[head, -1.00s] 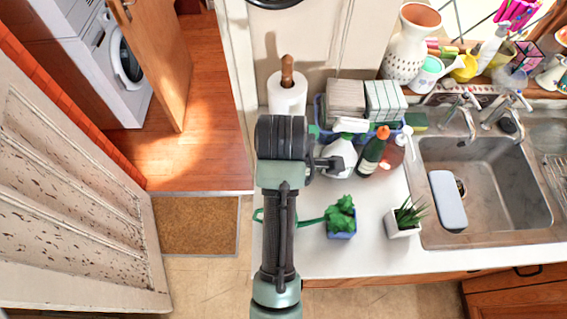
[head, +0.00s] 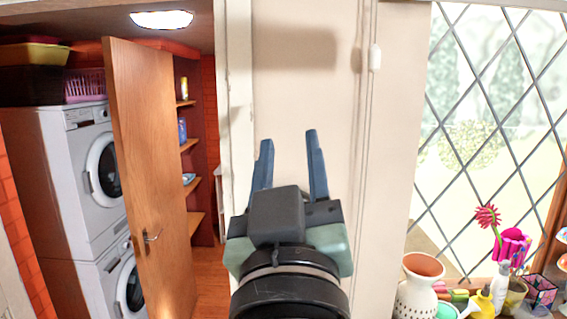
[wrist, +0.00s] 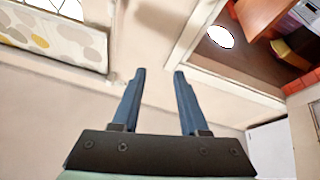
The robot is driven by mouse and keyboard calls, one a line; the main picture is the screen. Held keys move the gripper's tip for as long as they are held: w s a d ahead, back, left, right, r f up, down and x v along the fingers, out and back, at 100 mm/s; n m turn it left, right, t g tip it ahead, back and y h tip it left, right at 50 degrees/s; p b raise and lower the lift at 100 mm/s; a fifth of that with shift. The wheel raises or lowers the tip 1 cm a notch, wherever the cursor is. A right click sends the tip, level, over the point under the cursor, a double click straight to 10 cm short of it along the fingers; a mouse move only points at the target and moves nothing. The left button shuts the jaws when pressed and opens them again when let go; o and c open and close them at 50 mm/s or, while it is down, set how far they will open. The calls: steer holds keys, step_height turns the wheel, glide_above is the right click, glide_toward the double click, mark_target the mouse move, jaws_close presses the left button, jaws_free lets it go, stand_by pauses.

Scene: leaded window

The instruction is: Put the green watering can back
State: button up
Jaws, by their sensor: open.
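My gripper (head: 290,140) is raised in front of the plain cream wall in the head view. Its two blue fingers point up, apart, with nothing between them. In the wrist view my gripper (wrist: 159,73) is also open and empty, with pale wall and ceiling beyond it. The green watering can is not seen in either current view. The counter is also out of view.
An open wooden door (head: 145,170) stands left of my gripper, by stacked white washing machines (head: 85,175). At right, below the leaded window (head: 495,130), a white vase (head: 416,290) and several small items crowd the sill. The wall around my gripper is bare.

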steer(key=s+r+m+t, duration=0.2)
steer(key=s+r+t, duration=0.2)
steer(key=s+r, duration=0.4)
steer(key=shift+s+a+r+m+t, duration=0.2)
steer(key=shift+s+r+m+t, duration=0.15)
steer(key=shift+r, duration=0.3)
